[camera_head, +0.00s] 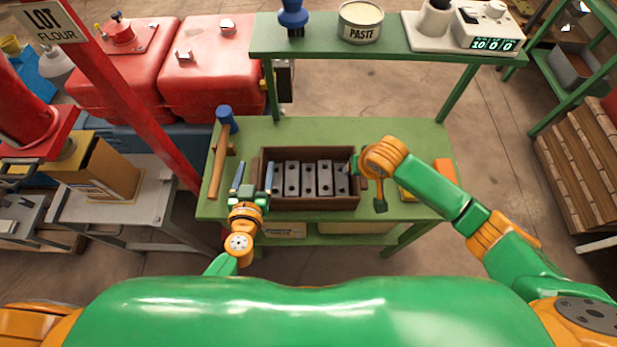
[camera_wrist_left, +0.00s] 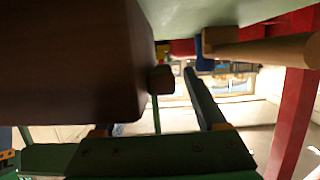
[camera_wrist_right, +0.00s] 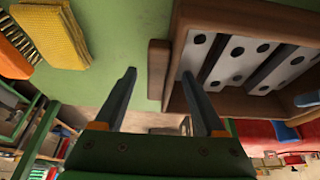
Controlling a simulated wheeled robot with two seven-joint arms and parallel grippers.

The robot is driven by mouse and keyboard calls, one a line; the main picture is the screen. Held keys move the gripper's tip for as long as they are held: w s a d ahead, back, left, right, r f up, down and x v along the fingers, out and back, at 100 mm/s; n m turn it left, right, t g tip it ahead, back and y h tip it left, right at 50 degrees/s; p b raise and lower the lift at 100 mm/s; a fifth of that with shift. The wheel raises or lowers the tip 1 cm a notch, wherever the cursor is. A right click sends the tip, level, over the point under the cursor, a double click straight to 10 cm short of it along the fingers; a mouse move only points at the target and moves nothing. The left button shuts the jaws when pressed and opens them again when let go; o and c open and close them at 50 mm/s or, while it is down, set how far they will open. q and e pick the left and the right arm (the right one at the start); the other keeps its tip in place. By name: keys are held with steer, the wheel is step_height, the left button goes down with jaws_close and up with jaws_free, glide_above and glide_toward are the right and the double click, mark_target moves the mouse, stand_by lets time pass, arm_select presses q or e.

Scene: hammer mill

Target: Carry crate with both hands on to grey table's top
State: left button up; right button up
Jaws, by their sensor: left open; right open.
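The brown crate (camera_head: 310,203) holds several grey metal plates with holes and sits on the green workbench (camera_head: 420,135). My left gripper (camera_head: 253,178) is open at the crate's left end; in the left wrist view the crate wall (camera_wrist_left: 70,70) fills the left side and its small handle (camera_wrist_left: 160,80) shows between the fingers, one finger mostly hidden. My right gripper (camera_wrist_right: 158,73) is open at the crate's right end, around the handle there, one finger beside the crate's wall (camera_wrist_right: 168,60). The grey table (camera_head: 158,196) stands left of the workbench.
A cardboard box (camera_head: 112,170) occupies much of the grey table's left part. A red post (camera_head: 135,95) rises between the tables. A wooden-handled hammer (camera_head: 218,160) lies left of the crate. Yellow pads (camera_wrist_right: 52,37) lie on the right. A shelf (camera_head: 390,50) spans above the workbench's back.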

arm_select(q)
jaws_close()
arm_select(e)
jaws_close()
stand_by(1.2)
